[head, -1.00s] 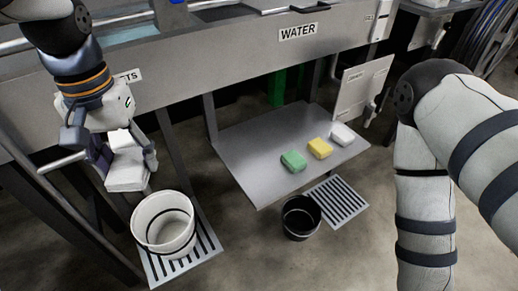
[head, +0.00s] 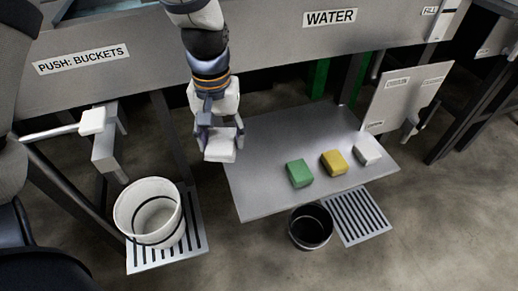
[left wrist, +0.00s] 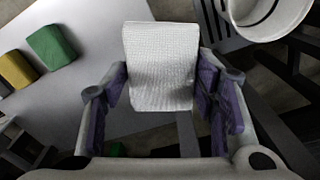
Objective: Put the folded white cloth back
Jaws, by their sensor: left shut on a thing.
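The folded white cloth (head: 221,146) is held between the fingers of my left gripper (head: 220,133), which is shut on it. In the left wrist view the white cloth (left wrist: 160,65) shows a woven texture, with a finger on each side. In the head view, the gripper and cloth appear over the left end of the grey shelf (head: 262,200); the gap beneath them is hard to judge. On the shelf lie a folded green cloth (head: 299,173), a yellow one (head: 334,163) and another white one (head: 367,149), in a row. My right gripper is not in view.
A white bucket (head: 128,212) stands on a floor grate at the left. A black bucket (head: 310,228) stands below the shelf's front edge, beside another grate (head: 362,214). A push lever (head: 92,121) sticks out at the left. The shelf's front left is bare.

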